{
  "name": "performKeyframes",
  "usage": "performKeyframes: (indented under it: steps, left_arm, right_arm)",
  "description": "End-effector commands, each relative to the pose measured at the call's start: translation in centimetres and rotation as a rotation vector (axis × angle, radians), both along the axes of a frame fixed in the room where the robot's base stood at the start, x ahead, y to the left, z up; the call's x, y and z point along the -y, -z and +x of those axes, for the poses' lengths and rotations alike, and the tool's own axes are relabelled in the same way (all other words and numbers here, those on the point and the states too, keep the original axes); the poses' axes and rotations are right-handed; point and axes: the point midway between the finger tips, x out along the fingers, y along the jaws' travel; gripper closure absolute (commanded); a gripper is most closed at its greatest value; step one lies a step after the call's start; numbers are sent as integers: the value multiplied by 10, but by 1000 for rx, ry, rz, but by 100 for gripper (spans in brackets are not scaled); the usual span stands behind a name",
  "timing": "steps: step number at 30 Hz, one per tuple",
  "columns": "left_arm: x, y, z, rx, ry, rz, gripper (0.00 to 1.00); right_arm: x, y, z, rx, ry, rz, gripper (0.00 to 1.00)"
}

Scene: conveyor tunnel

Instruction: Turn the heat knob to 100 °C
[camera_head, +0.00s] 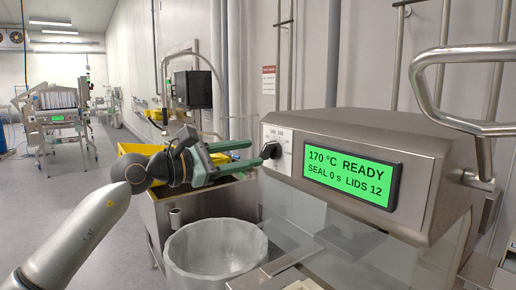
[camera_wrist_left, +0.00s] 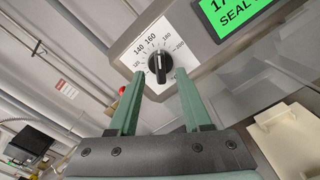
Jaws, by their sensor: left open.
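The heat knob (camera_head: 270,150) is black and sits on a white dial plate (camera_head: 283,139) at the left end of the sealing machine's front. In the left wrist view the knob (camera_wrist_left: 159,65) lies just beyond my fingertips, with 140, 160, 180 and 200 around it. Its pointer seems to be between 160 and 180. The green display (camera_head: 350,178) reads 170 °C READY, SEAL 0 s, LIDS 12. My left gripper (camera_head: 257,153) is open, its green fingers (camera_wrist_left: 160,82) pointing at the knob, one to each side; contact cannot be told. My right gripper is not in view.
A metal tube handle (camera_head: 440,100) arches over the machine's right side. A round translucent bin (camera_head: 213,250) stands below my left gripper. A yellow crate (camera_head: 140,150) lies behind the wrist. The aisle at the left is open floor.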

Motion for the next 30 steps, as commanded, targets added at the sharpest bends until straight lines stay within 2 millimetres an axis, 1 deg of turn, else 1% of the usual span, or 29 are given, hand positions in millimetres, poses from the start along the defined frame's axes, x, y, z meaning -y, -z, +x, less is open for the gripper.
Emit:
performKeyframes:
  steps: [1,2,6,10,18,30]
  left_arm:
    - [9,-1,5,-1,1,-1,51]
    - [12,-1,7,-2,2,-1,51]
    - [22,-1,16,0,1,-1,51]
    - [27,0,19,0,1,-1,51]
    - [27,0,20,0,1,-1,51]
    - [27,0,20,-1,0,-1,96]
  right_arm:
    - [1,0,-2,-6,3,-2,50]
    - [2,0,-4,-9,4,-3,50]
    - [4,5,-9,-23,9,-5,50]
    - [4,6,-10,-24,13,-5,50]
    - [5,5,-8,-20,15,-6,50]
    - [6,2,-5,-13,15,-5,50]
